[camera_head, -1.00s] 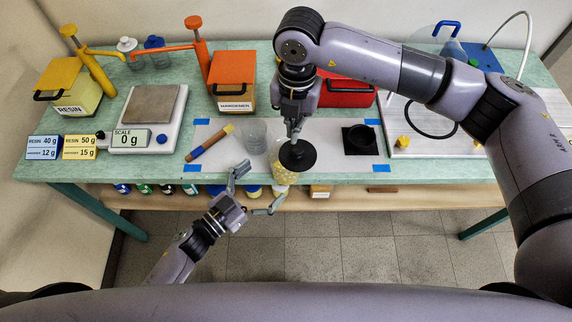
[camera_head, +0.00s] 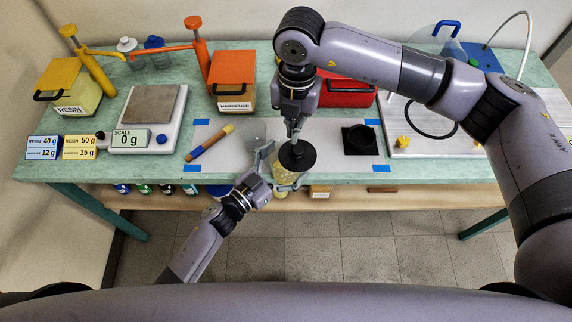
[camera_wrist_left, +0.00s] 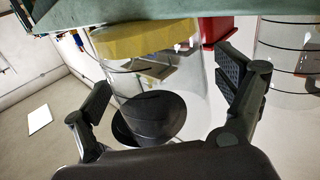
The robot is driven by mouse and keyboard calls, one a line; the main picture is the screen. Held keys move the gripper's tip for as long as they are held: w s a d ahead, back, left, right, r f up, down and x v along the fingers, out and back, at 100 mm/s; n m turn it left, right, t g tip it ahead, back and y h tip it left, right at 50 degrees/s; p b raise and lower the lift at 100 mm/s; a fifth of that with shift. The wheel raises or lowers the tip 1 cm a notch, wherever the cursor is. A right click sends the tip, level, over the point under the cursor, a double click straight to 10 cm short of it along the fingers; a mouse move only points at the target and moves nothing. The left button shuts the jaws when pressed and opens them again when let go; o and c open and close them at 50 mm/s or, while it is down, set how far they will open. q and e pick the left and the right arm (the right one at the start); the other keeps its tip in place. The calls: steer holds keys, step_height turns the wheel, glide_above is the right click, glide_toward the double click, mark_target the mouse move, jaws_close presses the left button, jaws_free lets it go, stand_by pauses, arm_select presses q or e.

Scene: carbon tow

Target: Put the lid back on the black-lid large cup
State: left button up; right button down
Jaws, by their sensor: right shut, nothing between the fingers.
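The large clear cup (camera_head: 281,172) with yellow contents stands near the table's front edge; it also shows in the left wrist view (camera_wrist_left: 150,42). The round black lid (camera_head: 298,157) is at the cup's mouth in the head view, and shows in the wrist view (camera_wrist_left: 155,112). I cannot tell whether it is fully seated. My right gripper (camera_head: 292,137) is shut and empty, pointing down at the lid's back edge. My left gripper (camera_head: 283,165) is open, its fingers on either side of the cup. In the wrist view (camera_wrist_left: 163,82) gaps show between fingers and wall.
Another clear cup (camera_head: 253,131) stands just left, partly hidden. A brush (camera_head: 209,144) lies on the white mat (camera_head: 325,167), with a black square piece (camera_head: 360,139) at right. The scale (camera_head: 154,107) and hardener box (camera_head: 233,82) stand behind and left.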

arm_select(q)
steer(key=c, duration=1.6)
arm_select(e)
steer(key=shift+w+a+r, duration=0.25)
steer(key=shift+a+r, duration=0.4)
steer(key=shift+a, duration=0.05)
steer(key=shift+w+a+r, duration=0.2)
steer(key=shift+a+r, duration=0.45)
steer(key=shift+a, duration=0.05)
